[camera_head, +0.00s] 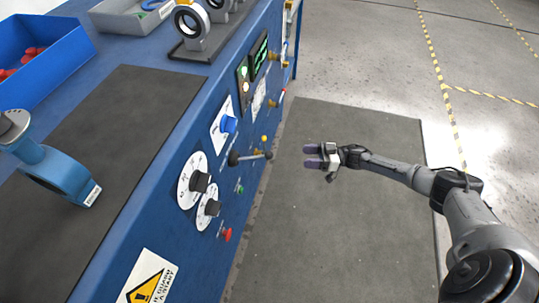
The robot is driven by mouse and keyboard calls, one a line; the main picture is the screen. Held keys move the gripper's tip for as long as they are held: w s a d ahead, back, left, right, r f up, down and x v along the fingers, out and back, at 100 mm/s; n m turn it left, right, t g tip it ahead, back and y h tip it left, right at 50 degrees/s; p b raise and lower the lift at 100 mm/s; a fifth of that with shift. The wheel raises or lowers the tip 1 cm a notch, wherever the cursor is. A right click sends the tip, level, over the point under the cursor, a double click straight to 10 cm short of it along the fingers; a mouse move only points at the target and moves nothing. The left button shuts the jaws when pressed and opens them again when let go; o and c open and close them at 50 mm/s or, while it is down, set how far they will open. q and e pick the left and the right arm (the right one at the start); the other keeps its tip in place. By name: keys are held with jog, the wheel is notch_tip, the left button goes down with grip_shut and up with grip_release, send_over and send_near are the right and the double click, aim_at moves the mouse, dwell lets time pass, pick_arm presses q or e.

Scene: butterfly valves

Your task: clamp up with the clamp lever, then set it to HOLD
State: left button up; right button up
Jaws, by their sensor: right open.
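The front of the blue bench carries a lever (252,156) with a dark ball end, sticking out from the panel; it looks like the clamp lever, but its label is too small to read. Two round white dials with black knobs, an upper dial (199,181) and a lower dial (211,207), sit nearer me on the panel; I cannot read a HOLD mark. My right gripper (313,156) is open and empty, to the right of the lever and apart from it, over the floor mat. My left gripper is not in view.
A blue valve body (65,175) stands on the dark bench mat (120,110). A blue bin (72,48) with red parts is at the back left. A blue knob (228,124), a red button (227,234) and a green display (259,56) are on the panel. The floor mat (340,230) is clear.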

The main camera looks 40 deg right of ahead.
aim_at(270, 155)
jog(key=b+x, duration=0.2)
jog(key=x, duration=1.1)
jog(key=shift+w+d, duration=0.1)
jog(key=shift+d, duration=0.05)
jog(key=shift+w+a, duration=0.3)
jog(key=c, duration=0.6)
grip_shut()
